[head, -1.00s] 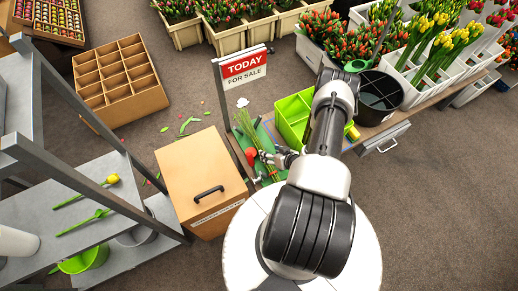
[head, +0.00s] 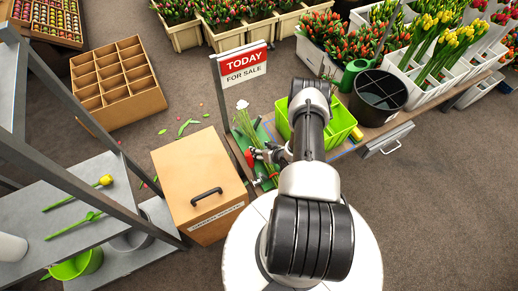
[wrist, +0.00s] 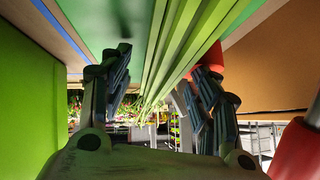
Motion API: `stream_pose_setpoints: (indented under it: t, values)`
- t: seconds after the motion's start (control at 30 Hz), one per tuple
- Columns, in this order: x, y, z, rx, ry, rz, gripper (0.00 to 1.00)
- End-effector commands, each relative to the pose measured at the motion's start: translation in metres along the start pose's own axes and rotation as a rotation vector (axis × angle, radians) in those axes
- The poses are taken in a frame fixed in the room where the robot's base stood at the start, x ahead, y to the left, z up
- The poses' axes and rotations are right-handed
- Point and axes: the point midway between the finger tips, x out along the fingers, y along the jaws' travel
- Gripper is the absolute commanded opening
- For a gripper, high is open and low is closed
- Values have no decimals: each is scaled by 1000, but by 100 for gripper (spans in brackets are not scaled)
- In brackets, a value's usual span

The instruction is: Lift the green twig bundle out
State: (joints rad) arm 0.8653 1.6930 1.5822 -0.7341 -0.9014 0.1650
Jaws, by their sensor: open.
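The green bundle (head: 246,128) of long thin stems lies on the green mat at the left end of the bench, with a white bloom at its far end. In the wrist view its stems (wrist: 188,45) run between my fingers, closer to the right one. My gripper (head: 268,155) is at the bundle's near part in the head view, partly hidden by my arm. In the wrist view my gripper (wrist: 163,72) is open, with one finger on each side of the stems. I cannot tell whether the right finger touches them.
A bright green crate (head: 343,128) stands right of the bundle, and a tan lidded box (head: 190,165) stands left. A red object (head: 250,157) is close beside the stems. A sale sign (head: 240,65) rises behind. A black bucket (head: 378,95) is farther right.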

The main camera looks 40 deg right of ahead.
Motion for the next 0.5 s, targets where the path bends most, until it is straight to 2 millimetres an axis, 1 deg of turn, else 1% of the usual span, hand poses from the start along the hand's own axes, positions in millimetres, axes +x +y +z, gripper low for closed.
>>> stream_pose_setpoints:
  t: [0.07,0.5]
  values:
    - [0,0,0,0,0,0,56]
    - [-1,0,0,-1,1,0,26]
